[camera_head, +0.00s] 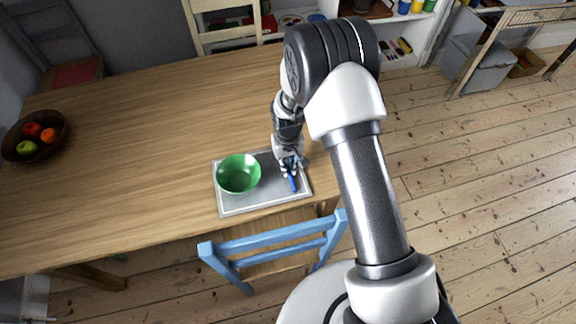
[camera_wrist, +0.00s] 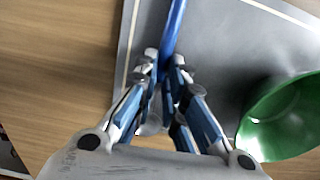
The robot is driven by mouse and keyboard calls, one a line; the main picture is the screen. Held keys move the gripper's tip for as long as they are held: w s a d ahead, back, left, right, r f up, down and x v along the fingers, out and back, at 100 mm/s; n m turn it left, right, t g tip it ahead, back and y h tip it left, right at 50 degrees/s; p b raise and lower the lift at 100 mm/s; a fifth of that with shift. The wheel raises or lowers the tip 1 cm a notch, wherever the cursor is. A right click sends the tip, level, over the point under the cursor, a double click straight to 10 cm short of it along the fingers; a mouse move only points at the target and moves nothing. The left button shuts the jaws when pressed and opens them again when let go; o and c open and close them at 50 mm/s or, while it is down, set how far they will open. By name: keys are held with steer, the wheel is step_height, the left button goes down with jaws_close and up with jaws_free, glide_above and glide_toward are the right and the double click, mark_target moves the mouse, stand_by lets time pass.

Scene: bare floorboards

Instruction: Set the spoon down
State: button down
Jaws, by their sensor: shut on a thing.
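A blue spoon (camera_wrist: 172,30) is between the fingers of my gripper (camera_wrist: 165,72), which is shut on its handle. In the head view the spoon (camera_head: 293,182) shows as a short blue strip over the right part of a grey tray (camera_head: 240,207). My gripper (camera_head: 289,165) points down over that part of the tray. I cannot tell whether the spoon touches the tray. The far end of the spoon is out of the wrist view, and its near end is partly hidden by the fingers.
A green bowl (camera_head: 238,174) stands on the left part of the tray; it also shows in the wrist view (camera_wrist: 285,120). A fruit bowl (camera_head: 34,136) is at the far left of the wooden table (camera_head: 150,130). A blue chair (camera_head: 272,246) stands at the front edge.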

steer(key=shift+f, duration=0.1)
steer(key=c, duration=1.7)
jaws_free()
steer(key=shift+o, duration=0.2)
steer(key=shift+r, duration=0.2)
steer(key=s+d+r+t+p, duration=0.1)
steer(key=d+r+p, duration=0.1)
steer(key=r, duration=1)
steer(key=d+r+p, duration=0.1)
steer(key=r+p, duration=0.1)
steer(key=r, duration=0.9)
steer(key=s+d+r+m+t, duration=0.1)
steer(key=s+d+r, duration=0.25)
steer(key=r, duration=0.25)
steer(key=s+d+r+m, duration=0.1)
steer(key=s+d+r, duration=0.1)
steer(key=s+r, duration=0.25)
steer(key=s+d+r+t, duration=0.1)
steer(key=s+d+r, duration=0.2)
steer(key=s, duration=0.5)
steer(key=s+d+r+m+t, duration=0.1)
steer(key=s+d+r, duration=0.2)
steer(key=s, duration=0.5)
steer(key=shift+s+r+t, duration=0.3)
steer(key=shift+s+r, duration=0.1)
steer(key=shift+r, duration=0.35)
